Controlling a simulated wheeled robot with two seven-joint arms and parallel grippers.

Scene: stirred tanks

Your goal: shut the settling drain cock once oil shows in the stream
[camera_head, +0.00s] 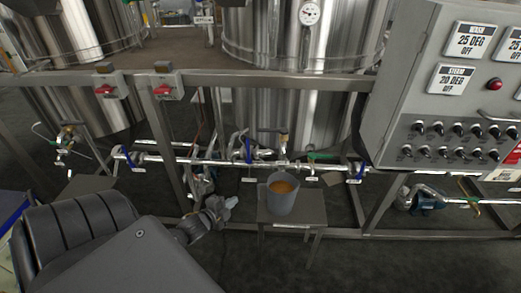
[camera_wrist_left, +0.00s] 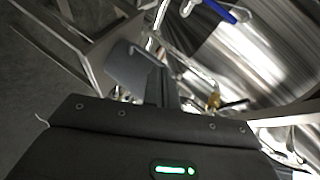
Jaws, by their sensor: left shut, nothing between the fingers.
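A grey bucket (camera_head: 282,202) holding orange-brown liquid (camera_head: 283,187) stands on a small grey stand. Just above it, a small cock (camera_head: 284,143) sits on the steel pipe run below the middle tank. I take it to be the settling drain cock; its handle position is too small to tell. I cannot make out a separate stream between cock and bucket. My left gripper (camera_head: 222,207) is shut and empty, left of the bucket and apart from it, lower than the pipe. In the left wrist view a brass fitting (camera_wrist_left: 214,101) shows near the pipes. My right gripper is out of view.
Blue-handled valves (camera_head: 248,152) line the pipe (camera_head: 210,161). Frame posts (camera_head: 165,140) rise on the left. A control panel (camera_head: 440,85) overhangs at right. The dark floor in front is clear.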

